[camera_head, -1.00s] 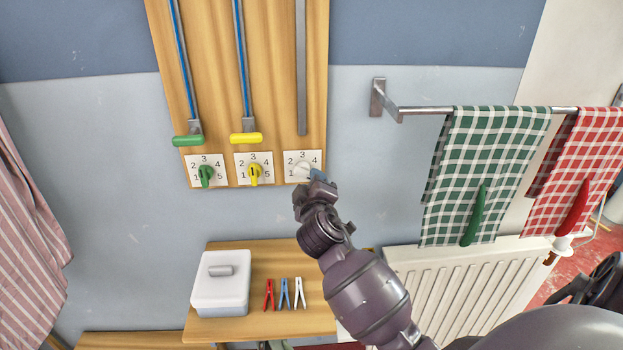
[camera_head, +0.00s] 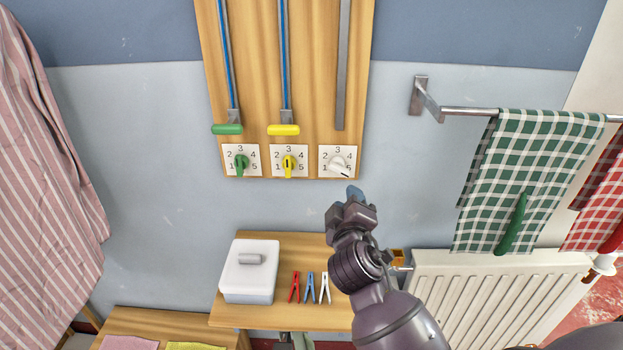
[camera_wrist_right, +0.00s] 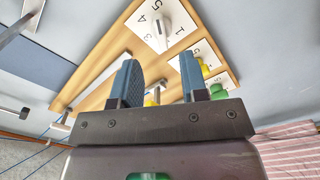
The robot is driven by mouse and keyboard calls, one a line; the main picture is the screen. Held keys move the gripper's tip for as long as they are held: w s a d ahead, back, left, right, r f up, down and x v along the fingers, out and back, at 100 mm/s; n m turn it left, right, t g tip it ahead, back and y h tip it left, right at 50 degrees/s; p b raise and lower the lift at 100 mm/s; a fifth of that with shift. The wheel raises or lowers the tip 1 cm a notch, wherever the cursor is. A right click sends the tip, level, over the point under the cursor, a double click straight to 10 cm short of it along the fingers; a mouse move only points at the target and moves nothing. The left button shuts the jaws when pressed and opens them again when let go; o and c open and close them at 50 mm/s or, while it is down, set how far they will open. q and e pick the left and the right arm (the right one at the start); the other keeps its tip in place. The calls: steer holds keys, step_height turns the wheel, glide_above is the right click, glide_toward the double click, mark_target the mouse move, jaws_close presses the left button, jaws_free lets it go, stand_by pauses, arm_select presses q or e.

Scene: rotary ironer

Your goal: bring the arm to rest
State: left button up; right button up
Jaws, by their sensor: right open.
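My right gripper (camera_head: 354,194) is in front of the wall, just below the white dial (camera_head: 338,162) on the wooden board (camera_head: 310,95). In the right wrist view its two blue fingers (camera_wrist_right: 160,82) stand apart with nothing held between them. The white dial also shows there (camera_wrist_right: 152,22), beyond the fingers and clear of them. A green dial (camera_head: 241,162) and a yellow dial (camera_head: 289,164) sit to its left on the board. My left gripper is in neither view.
A small wooden table (camera_head: 300,250) below holds a white lidded box (camera_head: 250,270) and red, blue and white clothes pegs (camera_head: 310,288). On the right are a radiator (camera_head: 500,290) and a rail with a green checked towel (camera_head: 530,165). A striped cloth (camera_head: 45,170) hangs at left.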

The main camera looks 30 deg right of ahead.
steer(key=s+f+m+g+y, duration=0.35)
steer(key=s+f+g, duration=0.25)
steer(key=s+f, duration=0.55)
steer(key=s+a+f+m+g+y, duration=0.1)
steer(key=s+a+f+g+y, duration=0.15)
steer(key=s, duration=0.55)
steer(key=s+a+f+m+g+y, duration=0.1)
steer(key=s+a+f+g+y, duration=0.2)
steer(key=s, duration=0.5)
steer(key=w+f+t, duration=0.7)
steer(key=f, duration=0.3)
steer(key=shift+w+a+f+n, duration=0.2)
steer(key=shift+a+f+n, duration=0.15)
steer(key=shift+n, duration=0.1)
